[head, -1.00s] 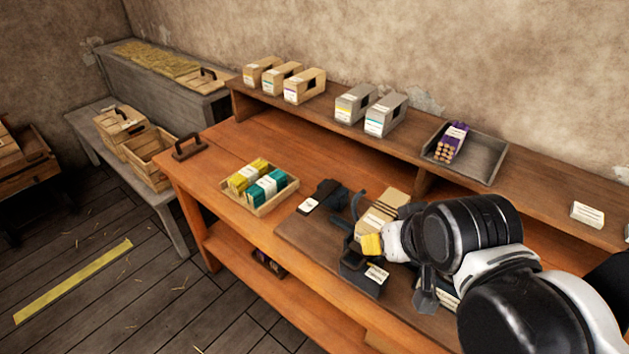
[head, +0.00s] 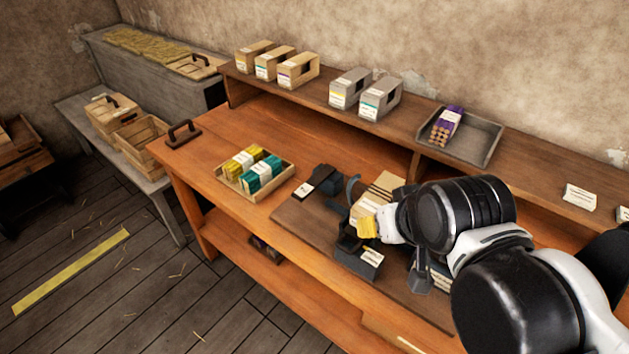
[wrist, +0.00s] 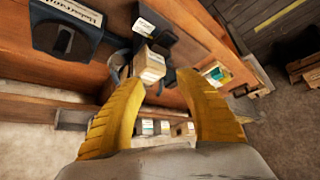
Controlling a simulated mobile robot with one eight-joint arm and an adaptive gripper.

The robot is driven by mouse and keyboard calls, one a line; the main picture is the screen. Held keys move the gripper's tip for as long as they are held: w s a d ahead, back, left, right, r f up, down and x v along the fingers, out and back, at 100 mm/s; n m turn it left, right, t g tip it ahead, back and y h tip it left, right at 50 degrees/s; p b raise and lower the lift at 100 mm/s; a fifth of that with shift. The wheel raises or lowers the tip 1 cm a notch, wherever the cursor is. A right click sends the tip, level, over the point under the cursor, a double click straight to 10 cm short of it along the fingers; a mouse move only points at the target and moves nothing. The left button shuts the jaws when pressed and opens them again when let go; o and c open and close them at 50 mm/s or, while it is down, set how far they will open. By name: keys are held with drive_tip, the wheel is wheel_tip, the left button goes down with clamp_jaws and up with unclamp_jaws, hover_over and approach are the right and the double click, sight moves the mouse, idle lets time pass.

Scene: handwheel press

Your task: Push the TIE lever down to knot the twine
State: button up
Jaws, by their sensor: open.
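The tying device stands on a dark board (head: 300,222) on the orange bench. It has a dark curved arm (head: 352,189), perhaps the TIE lever; no TIE marking is legible. The curved arm also shows in the wrist view (wrist: 117,66). A dark block with a white label (head: 371,258) is at the board's front. A pale labelled block (wrist: 150,64) sits between the dark parts. My gripper (head: 366,230) is above the device, near the dark block. In the wrist view its yellow fingers (wrist: 165,90) are spread and empty. Contact with the lever cannot be made out.
A wooden tray (head: 283,188) of yellow and teal bundles stands left of the device. A back shelf (head: 318,100) holds several boxes and a grey tray (head: 492,143) with a purple-wrapped bundle. The bench's left end is clear around a dark handle (head: 182,134).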

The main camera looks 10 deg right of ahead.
drive_tip(key=shift+c, duration=0.5)
drive_tip(key=c, duration=0.6)
drive_tip(key=shift+w+r, duration=0.25)
drive_tip(key=shift+r, duration=0.05)
clamp_jaws()
drive_tip(key=w+a+r+m+g+p, duration=0.1)
drive_tip(key=w+a+r+g+p, duration=0.1)
drive_tip(key=w, duration=0.6)
drive_tip(key=w+a+r+g+p, duration=0.1)
drive_tip(key=w+a+g+p, duration=0.15)
drive_tip(key=w, duration=0.65)
drive_tip(key=w+a+f+g, duration=0.1)
drive_tip(key=w+a+f, duration=0.1)
drive_tip(key=w+f, duration=0.1)
drive_tip(key=w+a+f+m+g+p, duration=0.1)
drive_tip(key=w+a+f, duration=0.1)
drive_tip(key=w+f, duration=0.2)
drive_tip(key=w+a+f+g, duration=0.1)
drive_tip(key=w+f, duration=0.3)
drive_tip(key=f, duration=0.1)
drive_tip(key=shift+w+a+g+p, duration=0.15)
drive_tip(key=shift+a+g+p, duration=0.2)
drive_tip(key=shift+a, duration=0.05)
drive_tip(key=shift+w+a+f, duration=0.1)
drive_tip(key=shift+f, duration=0.2)
